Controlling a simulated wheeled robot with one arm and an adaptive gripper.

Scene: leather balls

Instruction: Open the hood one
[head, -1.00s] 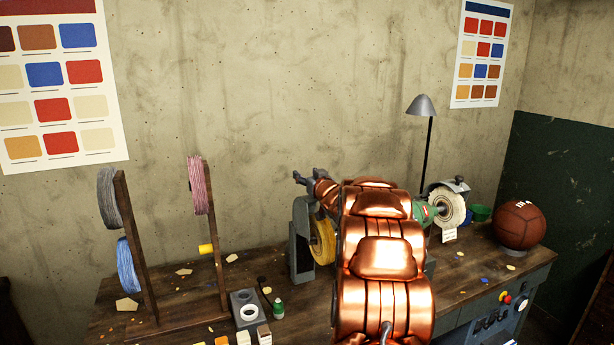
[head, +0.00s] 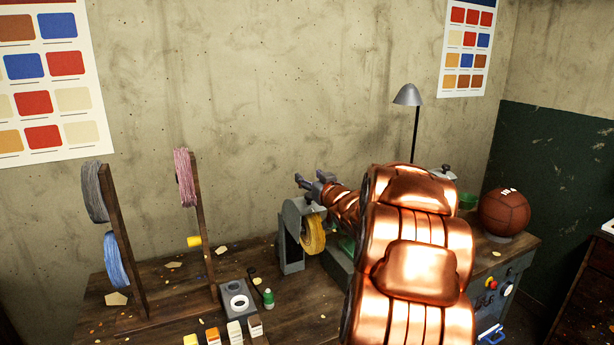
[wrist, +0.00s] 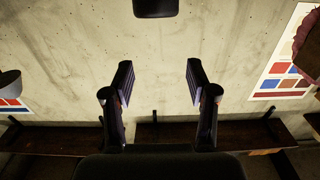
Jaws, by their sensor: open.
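A grey hood (head: 292,228) stands on the bench in the head view, over a yellow wheel (head: 313,235). Another grey hood (head: 445,172) shows only in part past my arm, and its wheel is hidden. I cannot tell which of them is hood one. My gripper (head: 311,182) is just above and right of the near hood in the picture, apparently clear of it. In the wrist view my gripper (wrist: 160,82) has its fingers apart with nothing between them, facing the wall.
A lamp (head: 408,95) stands at the back. A brown ball (head: 503,212) sits at the bench's right end. Thread racks (head: 125,240) stand at the left. A green-capped bottle (head: 268,298) and small blocks lie in front. My copper arm covers the bench's middle.

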